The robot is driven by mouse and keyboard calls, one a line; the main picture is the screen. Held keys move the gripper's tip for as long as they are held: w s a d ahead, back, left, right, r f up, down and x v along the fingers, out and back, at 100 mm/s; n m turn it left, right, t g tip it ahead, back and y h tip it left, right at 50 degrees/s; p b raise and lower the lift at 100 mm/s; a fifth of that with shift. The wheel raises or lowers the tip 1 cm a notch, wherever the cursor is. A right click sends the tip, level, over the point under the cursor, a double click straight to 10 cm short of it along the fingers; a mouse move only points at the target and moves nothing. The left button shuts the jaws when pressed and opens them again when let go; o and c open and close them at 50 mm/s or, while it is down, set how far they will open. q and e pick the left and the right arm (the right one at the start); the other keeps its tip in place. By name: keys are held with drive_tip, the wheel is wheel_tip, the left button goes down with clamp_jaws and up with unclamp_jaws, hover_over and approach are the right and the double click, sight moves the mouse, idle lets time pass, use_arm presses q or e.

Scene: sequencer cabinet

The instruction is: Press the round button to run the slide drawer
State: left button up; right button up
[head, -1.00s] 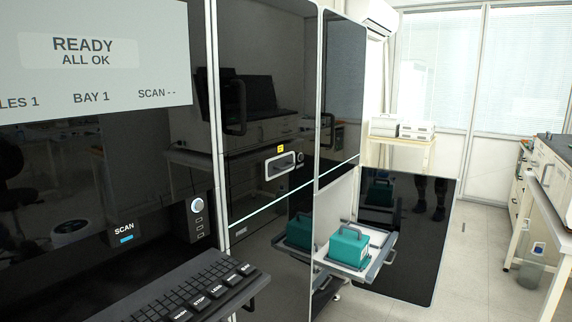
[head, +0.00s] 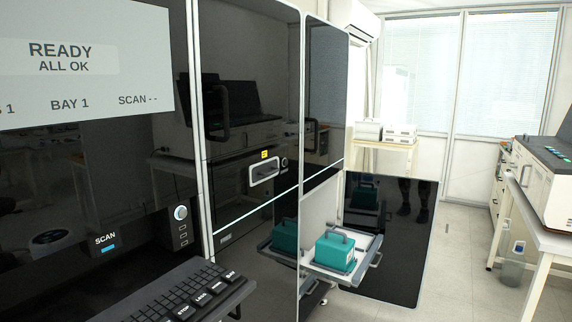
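The round button (head: 181,213) is a silver knob with a lit ring on a small dark panel, on the cabinet front at the left. The slide drawer (head: 362,265) is a pale tray standing out from the cabinet's lower right bay, beside an open dark door (head: 405,240). A teal box with a handle (head: 335,253) sits on the drawer. The screen (head: 70,65) reads READY, ALL OK, BAY 1. Neither of my grippers shows in the head view.
A keyboard shelf (head: 178,294) juts out below the button. A SCAN reader (head: 106,240) is left of it. A bench with equipment (head: 548,195) stands at the right. Pale floor (head: 463,265) is clear between the open door and the bench.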

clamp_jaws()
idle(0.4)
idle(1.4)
